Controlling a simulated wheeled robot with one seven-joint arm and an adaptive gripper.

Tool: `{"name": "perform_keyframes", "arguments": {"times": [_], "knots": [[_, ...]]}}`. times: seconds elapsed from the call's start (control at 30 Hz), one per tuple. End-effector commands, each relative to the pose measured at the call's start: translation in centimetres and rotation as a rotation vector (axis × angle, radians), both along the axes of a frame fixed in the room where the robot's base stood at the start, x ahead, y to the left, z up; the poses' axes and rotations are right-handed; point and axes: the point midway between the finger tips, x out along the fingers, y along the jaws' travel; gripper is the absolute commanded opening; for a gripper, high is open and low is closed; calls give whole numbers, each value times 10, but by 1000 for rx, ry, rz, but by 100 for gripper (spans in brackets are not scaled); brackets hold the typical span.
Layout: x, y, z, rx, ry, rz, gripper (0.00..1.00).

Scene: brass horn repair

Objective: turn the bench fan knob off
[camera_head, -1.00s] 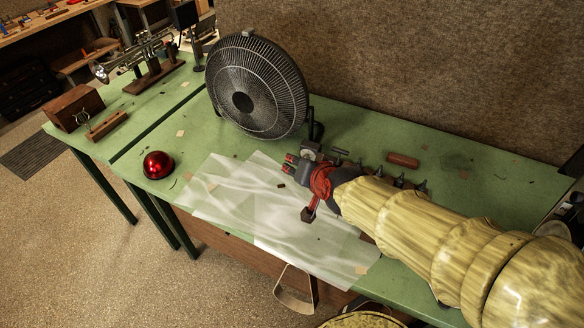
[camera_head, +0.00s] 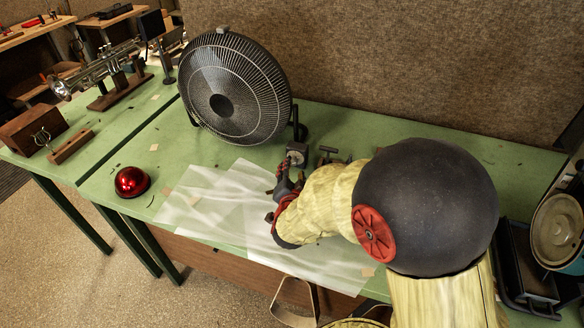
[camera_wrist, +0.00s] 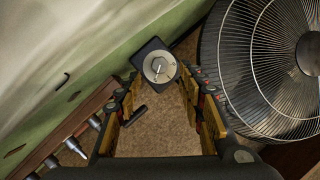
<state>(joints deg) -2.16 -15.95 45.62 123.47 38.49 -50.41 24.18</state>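The bench fan (camera_head: 235,90) stands on the green bench, its round grille facing forward; part of it fills the right of the wrist view (camera_wrist: 275,60). The fan knob (camera_wrist: 160,68) is a round, pale metal dial on a small dark box. In the head view the knob box (camera_head: 296,152) sits just right of the fan's base. My gripper (camera_head: 286,180) is on the near side of the box. In the wrist view my gripper (camera_wrist: 166,88) is open and empty, one finger on each side, with the knob centred just beyond the fingertips. Contact is not visible.
A red dome (camera_head: 132,181) and translucent sheets (camera_head: 190,205) lie on the bench (camera_head: 345,120). A brass instrument on a stand (camera_head: 110,70) and a wooden block (camera_head: 32,128) are at the left. Tools in a wooden rack (camera_wrist: 75,130) show at lower left in the wrist view.

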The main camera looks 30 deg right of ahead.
Motion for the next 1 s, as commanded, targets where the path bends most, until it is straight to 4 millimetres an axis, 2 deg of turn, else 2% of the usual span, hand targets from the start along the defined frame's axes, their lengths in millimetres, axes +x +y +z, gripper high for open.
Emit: {"name": "perform_keyframes", "arguments": {"times": [0.1,0.3,0.67,1.0], "knots": [[16,-9,-9,0,1,-1,39],[34,-18,-14,0,2,1,39],[38,-20,-14,0,2,2,39],[38,-20,-14,0,1,2,20]]}}
